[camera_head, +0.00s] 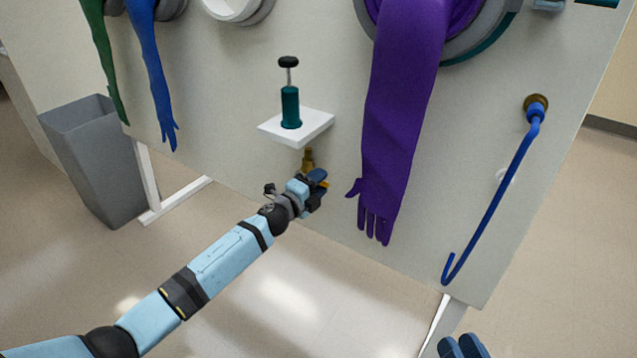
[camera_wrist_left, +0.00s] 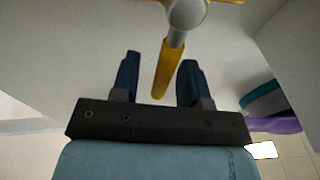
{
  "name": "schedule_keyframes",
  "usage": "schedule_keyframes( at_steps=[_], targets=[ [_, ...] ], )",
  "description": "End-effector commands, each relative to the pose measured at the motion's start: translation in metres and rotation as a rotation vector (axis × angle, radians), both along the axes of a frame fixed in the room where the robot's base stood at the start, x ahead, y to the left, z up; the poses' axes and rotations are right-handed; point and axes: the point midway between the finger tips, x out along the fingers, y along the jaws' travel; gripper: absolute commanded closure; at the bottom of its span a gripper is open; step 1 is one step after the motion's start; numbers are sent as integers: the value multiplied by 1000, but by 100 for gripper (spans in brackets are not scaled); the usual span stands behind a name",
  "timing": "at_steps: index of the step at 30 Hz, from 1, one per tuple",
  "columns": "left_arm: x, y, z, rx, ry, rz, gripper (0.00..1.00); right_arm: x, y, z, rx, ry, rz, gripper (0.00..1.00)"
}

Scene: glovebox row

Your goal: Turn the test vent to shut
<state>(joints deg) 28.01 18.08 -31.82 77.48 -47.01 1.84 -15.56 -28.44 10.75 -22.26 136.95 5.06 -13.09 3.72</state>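The test vent (camera_head: 308,160) is a brass fitting on the panel under a small white shelf, with a yellow lever. In the left wrist view the yellow lever (camera_wrist_left: 167,68) hangs from a grey round hub (camera_wrist_left: 187,12) and reaches down between the two dark blue fingers. My left gripper (camera_head: 316,183) is at the vent and hides most of the lever in the head view. Its fingers (camera_wrist_left: 159,80) are apart, with a gap on each side of the lever. My right gripper (camera_head: 462,347) shows only as dark blue fingertips at the bottom edge; its opening is unclear.
A green hand pump (camera_head: 290,107) stands on the white shelf (camera_head: 312,127) just above the vent. A purple glove (camera_head: 400,120) hangs close to the right. A blue hooked rod (camera_head: 490,210) hangs further right. A grey bin (camera_head: 95,160) stands at left.

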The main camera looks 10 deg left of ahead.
Motion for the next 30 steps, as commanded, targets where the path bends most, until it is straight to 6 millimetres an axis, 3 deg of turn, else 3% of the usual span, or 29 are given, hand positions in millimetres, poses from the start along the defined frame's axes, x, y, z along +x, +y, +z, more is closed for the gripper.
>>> schedule_keyframes(
  at_steps=[8, 11, 21, 30],
  targets=[
    [-11, 6, 0, -2, 1, 0, 59, 0, -1, 2, -8, 6, -2, 74],
    [-28, 14, -1, 0, 2, 1, 59, 2, -3, 0, -29, 26, -8, 74],
    [-96, 48, -8, 0, 2, 0, 59, -2, -14, -37, -99, 170, -39, 74],
    [-122, 62, -10, 0, 0, 0, 59, -5, -16, -48, -124, 210, -42, 74]
  ],
)
